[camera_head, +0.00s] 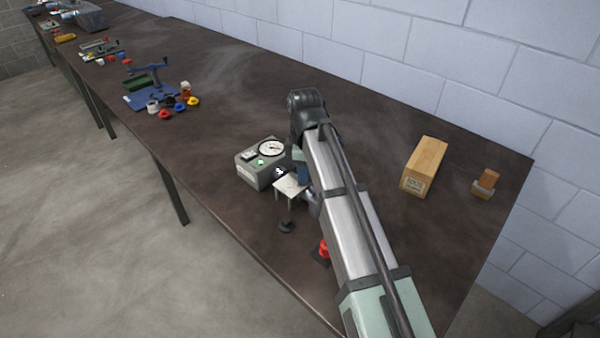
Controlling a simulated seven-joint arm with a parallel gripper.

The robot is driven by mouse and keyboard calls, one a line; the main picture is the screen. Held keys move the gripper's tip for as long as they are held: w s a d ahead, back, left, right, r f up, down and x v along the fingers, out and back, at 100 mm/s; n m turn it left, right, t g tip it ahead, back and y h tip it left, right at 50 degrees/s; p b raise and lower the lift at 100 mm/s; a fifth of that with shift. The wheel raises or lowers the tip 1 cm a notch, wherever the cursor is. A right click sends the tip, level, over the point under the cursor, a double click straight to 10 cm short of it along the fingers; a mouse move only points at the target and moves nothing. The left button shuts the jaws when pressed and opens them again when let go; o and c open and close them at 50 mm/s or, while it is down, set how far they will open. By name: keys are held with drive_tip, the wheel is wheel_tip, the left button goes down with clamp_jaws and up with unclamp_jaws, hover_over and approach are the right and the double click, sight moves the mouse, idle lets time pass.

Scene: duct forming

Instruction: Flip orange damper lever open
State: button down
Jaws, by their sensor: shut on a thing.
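I cannot make out an orange damper lever in this view. A grey-green box (257,174) with a round dial and a small green light stands near the front edge of the bench. Just right of it, a pale plate (290,187) sits on a thin upright over a dark round foot. My arm comes in from the lower right and bends down beside the box.
A wooden block (424,165) and a smaller block on a grey base (484,186) lie to the right. A red part (323,249) is half hidden by my arm. A blue fixture (152,99) and several coloured caps are at left. The bench between is clear.

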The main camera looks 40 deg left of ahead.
drive_tip(key=shift+w+n, duration=0.3)
drive_tip(key=shift+n, duration=0.4)
drive_tip(key=c, duration=1)
unclamp_jaws()
drive_tip(key=shift+o, duration=0.2)
drive_tip(key=shift+r, duration=0.1)
wheel_tip(320, 180, up, 14)
drive_tip(key=shift+w+f, duration=0.1)
drive_tip(key=shift+f, duration=0.1)
